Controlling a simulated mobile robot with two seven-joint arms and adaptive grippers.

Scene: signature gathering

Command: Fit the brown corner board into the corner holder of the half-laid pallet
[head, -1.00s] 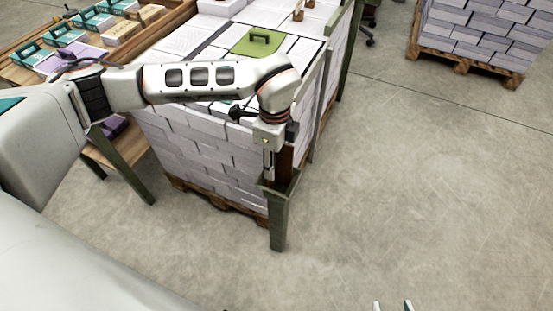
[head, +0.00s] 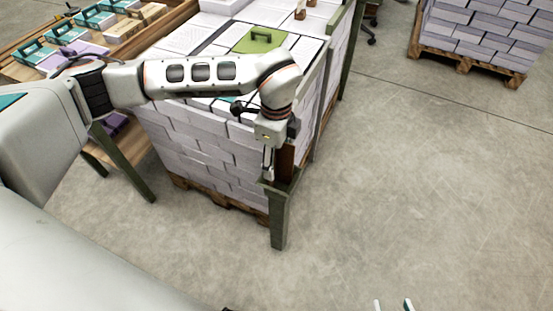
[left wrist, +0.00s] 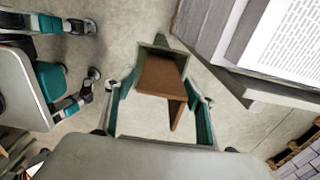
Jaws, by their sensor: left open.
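The brown corner board (head: 286,160) stands upright at the near corner of the pallet stack, partly hidden by my left gripper. In the left wrist view the board (left wrist: 160,77) shows end-on as a brown angle, with its upper part inside the outline of the green corner holder (left wrist: 166,50). The dark green holder (head: 279,215) stands at the pallet's near corner in the head view. My left gripper (head: 268,168) is open, its fingers on both sides of the board and apart from it. How deep the board sits is unclear. My right gripper (head: 392,305) shows only two separated fingertips.
The half-laid pallet stack (head: 215,150) of white paper blocks stands behind the holder, with a green handled plate (head: 262,40) on top. A wooden table (head: 20,70) with teal-handled items is at left. Another loaded pallet (head: 480,35) stands far right. The floor at right is clear.

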